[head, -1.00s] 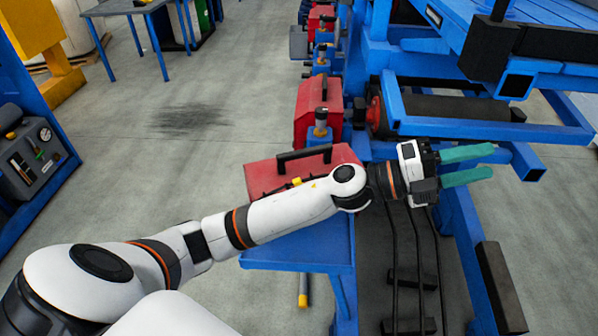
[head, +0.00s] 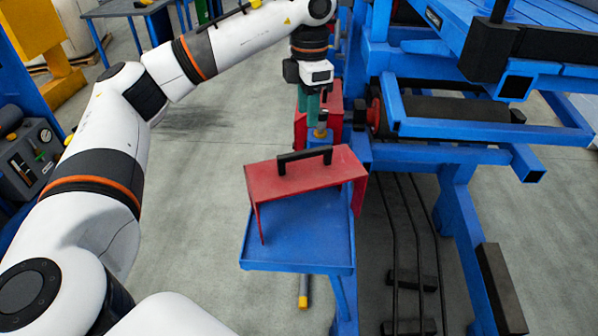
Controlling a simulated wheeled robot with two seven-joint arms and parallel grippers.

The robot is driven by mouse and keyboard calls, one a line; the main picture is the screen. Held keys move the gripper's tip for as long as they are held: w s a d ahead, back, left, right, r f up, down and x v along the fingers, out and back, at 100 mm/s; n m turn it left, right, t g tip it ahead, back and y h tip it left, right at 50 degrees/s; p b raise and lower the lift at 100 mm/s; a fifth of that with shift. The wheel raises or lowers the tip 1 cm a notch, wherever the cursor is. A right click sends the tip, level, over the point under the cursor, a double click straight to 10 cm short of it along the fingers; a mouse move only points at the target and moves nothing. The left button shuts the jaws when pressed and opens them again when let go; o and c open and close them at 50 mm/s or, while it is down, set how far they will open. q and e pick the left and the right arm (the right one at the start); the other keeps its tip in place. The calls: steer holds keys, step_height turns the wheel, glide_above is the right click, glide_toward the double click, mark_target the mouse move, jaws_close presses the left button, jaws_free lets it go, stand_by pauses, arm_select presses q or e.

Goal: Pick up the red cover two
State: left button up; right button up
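A red cover (head: 330,177) with a black handle (head: 304,159) stands on a blue tray (head: 300,255) at the near side. A second red cover (head: 333,108) stands behind it, partly hidden by my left gripper. My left gripper (head: 311,118) points down in front of this second cover, with its teal fingers close to or overlapping it in the view. Its handle is hidden, and I cannot tell whether the fingers touch it or how far apart they are. My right gripper is not in view.
A large blue frame (head: 455,130) with a dark roller stands on the right. A blue bench (head: 125,9) stands at the far left, and a gauge panel (head: 27,155) at the left edge. Grey floor (head: 205,200) is clear between them and the tray.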

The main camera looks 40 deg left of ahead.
arm_select(q)
glide_above(305, 151)
steer(key=f, duration=0.4)
steer(key=shift+w+d+f+p, duration=0.1)
steer(key=shift+d+f+p, duration=0.1)
steer(key=shift+f+p, duration=0.15)
steer(key=f, duration=0.1)
steer(key=f+p, duration=0.1)
steer(key=f, duration=0.3)
steer(key=shift+s+a+p, duration=0.25)
steer(key=shift+p, duration=0.15)
steer(key=shift+f, duration=0.15)
jaws_close()
steer(key=shift+w, duration=0.1)
